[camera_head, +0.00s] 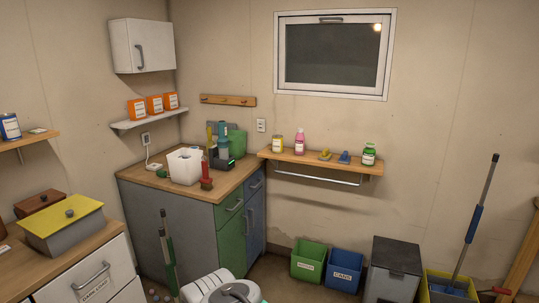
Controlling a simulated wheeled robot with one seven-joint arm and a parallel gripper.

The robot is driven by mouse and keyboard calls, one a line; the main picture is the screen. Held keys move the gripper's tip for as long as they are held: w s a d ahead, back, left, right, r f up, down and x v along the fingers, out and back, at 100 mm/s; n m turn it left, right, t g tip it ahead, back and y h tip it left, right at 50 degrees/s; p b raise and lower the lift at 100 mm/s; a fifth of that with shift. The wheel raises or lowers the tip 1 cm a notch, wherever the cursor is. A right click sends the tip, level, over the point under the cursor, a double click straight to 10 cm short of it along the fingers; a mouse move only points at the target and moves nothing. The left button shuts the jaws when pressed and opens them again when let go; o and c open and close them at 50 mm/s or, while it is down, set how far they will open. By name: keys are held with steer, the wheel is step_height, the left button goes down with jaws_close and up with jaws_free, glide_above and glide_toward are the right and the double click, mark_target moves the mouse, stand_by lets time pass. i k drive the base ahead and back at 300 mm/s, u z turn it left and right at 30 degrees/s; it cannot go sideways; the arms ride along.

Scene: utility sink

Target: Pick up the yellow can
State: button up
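A small yellow can (277,144) with a pale label stands upright at the left end of the wooden wall shelf (320,162), under the window. A pink bottle stands just to its right, a little apart. White rounded parts of my own arm show at the bottom edge of the picture, well below and in front of the shelf. My gripper's fingers do not show.
The shelf also holds the pink bottle (300,140), a green bottle (369,153) and two small items. A rail (316,179) runs below. Left is a cluttered counter (222,191); green (309,263) and blue (345,270) bins and a grey bin (394,268) stand below.

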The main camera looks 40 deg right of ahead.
mark_target(277, 139)
steer(key=z, duration=0.55)
steer(key=i, duration=0.6)
steer(key=z, duration=1.05)
steer(key=i, duration=1.65)
steer(key=u, duration=1.15)
steer(key=i, duration=1.05)
steer(key=u, duration=0.2)
